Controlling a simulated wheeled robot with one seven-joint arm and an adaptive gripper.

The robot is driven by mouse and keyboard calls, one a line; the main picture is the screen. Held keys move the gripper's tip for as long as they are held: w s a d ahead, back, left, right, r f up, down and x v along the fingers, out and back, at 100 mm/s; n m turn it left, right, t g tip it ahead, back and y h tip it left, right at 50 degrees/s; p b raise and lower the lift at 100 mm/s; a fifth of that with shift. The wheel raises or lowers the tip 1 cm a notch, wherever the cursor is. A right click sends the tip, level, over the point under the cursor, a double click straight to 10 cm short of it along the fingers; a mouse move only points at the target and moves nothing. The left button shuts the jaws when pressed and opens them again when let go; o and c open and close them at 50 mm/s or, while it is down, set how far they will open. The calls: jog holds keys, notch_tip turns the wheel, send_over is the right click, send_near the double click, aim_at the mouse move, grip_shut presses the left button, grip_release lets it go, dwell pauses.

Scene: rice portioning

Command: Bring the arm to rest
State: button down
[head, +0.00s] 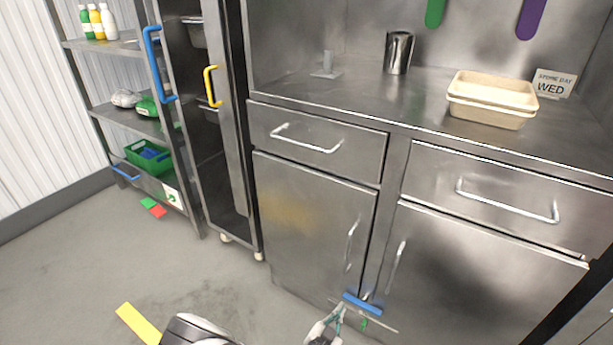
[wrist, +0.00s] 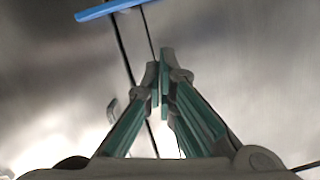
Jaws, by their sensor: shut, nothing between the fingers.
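My gripper (head: 342,308) shows at the bottom of the head view, low in front of the steel cabinet doors (head: 312,220). In the wrist view my gripper (wrist: 158,82) has its two green-sided fingers together at the tips, with nothing between them. A blue bar (head: 362,304) lies just beyond the fingertips in the head view. It also shows in the wrist view (wrist: 110,9), apart from the fingers. What the blue bar is fixed to is unclear.
A steel counter (head: 290,88) carries a metal cup (head: 398,52) and stacked beige trays (head: 492,98). A tall cabinet with a yellow handle (head: 212,86) stands left of it, beside a shelf rack (head: 105,48). A yellow floor strip (head: 138,324) lies lower left. Open floor (head: 130,262) lies left.

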notch_tip(320, 180, up, 18)
jog(key=w+d+m+g+h, duration=0.2)
jog(key=m+g+h, duration=0.3)
jog(key=m, duration=1.1)
jog(key=s+d+r+m+g+y, duration=0.1)
jog(key=s+d+r+m+g, duration=0.25)
jog(key=r+m, duration=0.6)
jog(key=s+d+r+m+g+y, duration=0.1)
jog(key=s+d+r+m+g, duration=0.3)
jog(key=r+m, duration=0.55)
jog(key=s+d+r+m+g+y, duration=0.1)
jog(key=s+r+m+g+y, duration=0.35)
jog(key=s+r+m, duration=0.85)
jog(key=s+a+r+m+t+y, duration=0.1)
jog(key=s+a+m+t+y, duration=0.15)
jog(key=s+m, duration=0.45)
jog(key=s+a+m+t+y, duration=0.2)
jog(key=s+a+m+y, duration=0.15)
jog(key=s+m, duration=0.4)
notch_tip(320, 180, up, 29)
jog(key=d+t+p, duration=0.1)
jog(key=t+p, duration=0.2)
jog(key=p, duration=2.4)
jog(key=shift+d+t+y, duration=0.15)
jog(key=shift+t+y, duration=0.2)
jog(key=shift+y, duration=0.1)
